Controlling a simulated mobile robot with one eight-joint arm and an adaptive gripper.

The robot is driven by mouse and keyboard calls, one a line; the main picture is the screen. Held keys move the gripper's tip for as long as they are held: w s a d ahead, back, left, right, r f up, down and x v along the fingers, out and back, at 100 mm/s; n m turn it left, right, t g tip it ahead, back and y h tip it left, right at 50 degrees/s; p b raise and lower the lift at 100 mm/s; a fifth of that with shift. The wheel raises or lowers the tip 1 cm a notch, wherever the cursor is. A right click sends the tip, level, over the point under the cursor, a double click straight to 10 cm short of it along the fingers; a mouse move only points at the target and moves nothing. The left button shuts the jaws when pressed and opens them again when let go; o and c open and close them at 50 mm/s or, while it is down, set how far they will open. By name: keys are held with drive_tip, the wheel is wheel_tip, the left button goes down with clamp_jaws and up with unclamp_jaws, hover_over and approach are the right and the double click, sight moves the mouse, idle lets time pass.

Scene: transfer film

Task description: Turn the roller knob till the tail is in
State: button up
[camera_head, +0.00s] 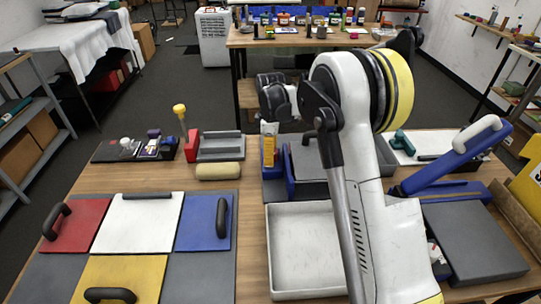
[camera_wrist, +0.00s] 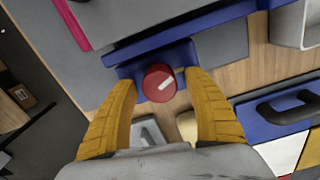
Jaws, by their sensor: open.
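The round red roller knob (camera_wrist: 159,83) has a white mark pointing toward the right. It sits on a blue housing (camera_wrist: 128,70) in the wrist view. My gripper (camera_wrist: 161,78) is open, with one yellow finger on each side of the knob. Small gaps seem to show between the fingers and the knob, and I cannot tell how deep the fingertips reach. In the head view a yellow finger of my gripper (camera_head: 268,150) shows beside the blue unit (camera_head: 288,164). My arm hides much of that unit, and the knob is not visible there. I cannot make out the film's tail.
A beige roll (camera_head: 220,171) and a grey tray (camera_head: 220,141) lie left of my gripper. A red block with a yellow-topped post (camera_head: 184,125) stands beside them. An empty white tray (camera_head: 300,235) is in front. Coloured panels with black handles (camera_head: 207,225) cover the front left.

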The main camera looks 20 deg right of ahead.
drive_tip(key=c, duration=1.2)
drive_tip(key=m, duration=0.4)
drive_tip(key=shift+m, duration=0.4)
drive_tip(key=o, duration=1.2)
drive_tip(key=shift+r, duration=0.1)
wheel_tip(320, 180, up, 12)
